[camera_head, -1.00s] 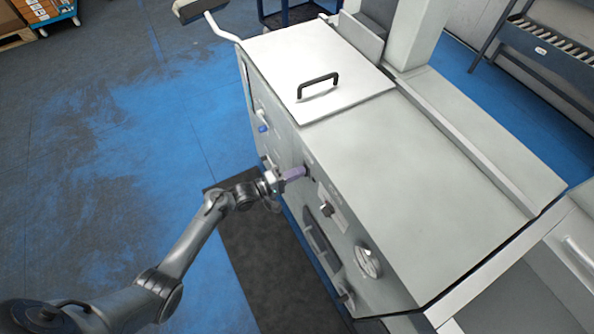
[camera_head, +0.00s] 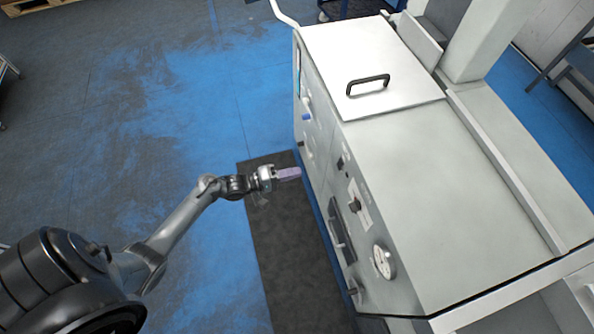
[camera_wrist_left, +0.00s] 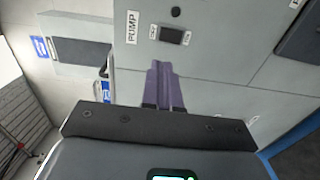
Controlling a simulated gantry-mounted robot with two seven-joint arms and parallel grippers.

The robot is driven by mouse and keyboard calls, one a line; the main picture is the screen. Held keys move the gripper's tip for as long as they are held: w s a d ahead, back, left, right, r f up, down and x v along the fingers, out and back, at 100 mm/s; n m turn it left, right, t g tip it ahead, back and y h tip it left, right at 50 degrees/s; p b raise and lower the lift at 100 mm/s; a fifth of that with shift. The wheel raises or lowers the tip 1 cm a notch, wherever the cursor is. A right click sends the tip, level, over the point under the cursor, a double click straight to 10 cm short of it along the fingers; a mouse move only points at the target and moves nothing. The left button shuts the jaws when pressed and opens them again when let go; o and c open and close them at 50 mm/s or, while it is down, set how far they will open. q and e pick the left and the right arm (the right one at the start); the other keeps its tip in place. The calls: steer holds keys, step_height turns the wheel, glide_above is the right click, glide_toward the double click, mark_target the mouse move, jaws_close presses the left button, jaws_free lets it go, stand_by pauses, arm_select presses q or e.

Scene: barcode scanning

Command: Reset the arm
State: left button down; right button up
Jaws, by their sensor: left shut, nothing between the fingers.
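My left gripper (camera_head: 289,174) is at the end of my left arm, in front of the side panel of a large light-grey machine (camera_head: 430,190). Its purple fingers are closed together with nothing between them. In the head view the fingertips are close to the panel; I cannot tell the exact gap. In the left wrist view the purple fingers (camera_wrist_left: 164,86) point at a grey panel with a "PUMP" label (camera_wrist_left: 132,27) and a small dark display (camera_wrist_left: 171,35). My right gripper is not in view.
The machine's side carries a round gauge (camera_head: 383,262), a blue knob (camera_head: 306,117) and dark switches. A lid with a black handle (camera_head: 368,84) is on top. A dark mat (camera_head: 285,250) lies beside the machine. The blue-grey floor (camera_head: 130,120) on the left is clear.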

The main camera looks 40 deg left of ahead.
arm_select(q)
steer(key=shift+s+f, duration=0.1)
stand_by(0.3)
steer(key=s+d+m+g+y, duration=0.1)
steer(key=s+d+m+g, duration=0.1)
steer(key=s+d, duration=0.4)
steer(key=s+d+m+g+y, duration=0.1)
steer(key=s+d+m+g, duration=0.15)
steer(key=d, duration=0.55)
steer(key=s+a+r+m+g+y, duration=0.5)
steer(key=s+r+m+g+y, duration=0.3)
steer(key=s, duration=0.4)
step_height(320, 180, up, 33)
steer(key=m+t+p, duration=0.1)
steer(key=p, duration=3.1)
steer(key=shift+d+h+p, duration=0.2)
steer(key=shift+h+p, duration=0.15)
steer(key=shift+h, duration=0.05)
